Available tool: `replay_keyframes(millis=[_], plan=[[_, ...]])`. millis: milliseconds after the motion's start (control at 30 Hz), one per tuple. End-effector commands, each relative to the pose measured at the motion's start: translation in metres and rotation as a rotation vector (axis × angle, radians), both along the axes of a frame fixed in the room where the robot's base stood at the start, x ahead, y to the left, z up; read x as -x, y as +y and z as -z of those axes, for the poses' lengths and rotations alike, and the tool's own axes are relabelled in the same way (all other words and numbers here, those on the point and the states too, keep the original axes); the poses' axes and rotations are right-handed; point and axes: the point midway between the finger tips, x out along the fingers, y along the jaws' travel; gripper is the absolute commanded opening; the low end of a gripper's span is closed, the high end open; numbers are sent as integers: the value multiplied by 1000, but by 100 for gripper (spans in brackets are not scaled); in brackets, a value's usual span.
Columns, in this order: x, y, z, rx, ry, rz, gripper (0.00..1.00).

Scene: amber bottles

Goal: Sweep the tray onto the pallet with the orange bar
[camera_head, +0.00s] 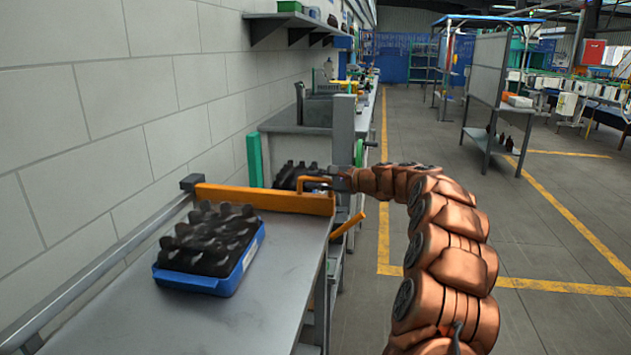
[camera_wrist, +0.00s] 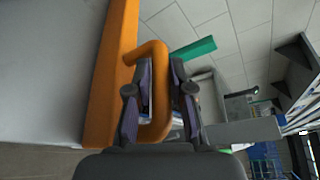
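The blue tray (camera_head: 240,270), filled with dark bottles (camera_head: 210,236), sits on the near part of the grey metal table (camera_head: 280,275). The orange bar (camera_head: 265,199) lies across the table, beyond the tray and apart from it. My gripper (camera_head: 325,182) is at the bar's right part, at its handle. In the wrist view my gripper (camera_wrist: 160,85) has one finger on each side of the orange handle (camera_wrist: 158,95), with the pads close against it. I cannot make out a pallet; the table beyond the bar is partly hidden.
More dark bottles (camera_head: 294,175) stand just beyond the bar. A metal rail (camera_head: 100,262) runs along the table's left side by the wall. A green post (camera_head: 254,160) stands behind the bar. The floor to the right is open.

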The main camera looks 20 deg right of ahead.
Motion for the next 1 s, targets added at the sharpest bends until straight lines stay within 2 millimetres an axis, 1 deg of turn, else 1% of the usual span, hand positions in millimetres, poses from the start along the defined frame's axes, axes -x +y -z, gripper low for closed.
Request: replay_keyframes(millis=[33,167,767,867,1000], plan=[[0,0,0,0,0,0,13],[0,0,0,0,0,0,0],[1,2,1,0,1,-2,0],[3,7,1,0,0,-5,0],[10,20,1,1,0,-14,0]])
